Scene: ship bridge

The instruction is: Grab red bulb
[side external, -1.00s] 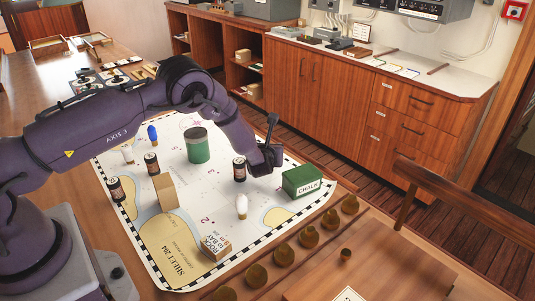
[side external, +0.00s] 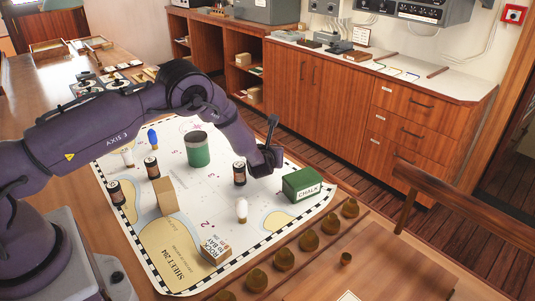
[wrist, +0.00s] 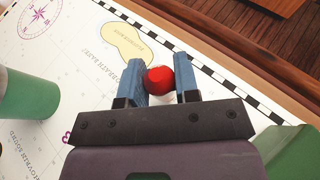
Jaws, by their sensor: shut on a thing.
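The red bulb (wrist: 159,80) sits between the two blue fingers of my gripper (wrist: 161,84) in the wrist view. The fingers are shut on it from both sides, and a white part shows just below the red. In the side external view my gripper (side external: 266,170) is low over the chart, left of the green chalk box (side external: 302,184). The red bulb is hidden there behind the gripper and wrist.
The chart (side external: 222,207) covers the table. Brass knobs (side external: 284,259) line the front edge.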

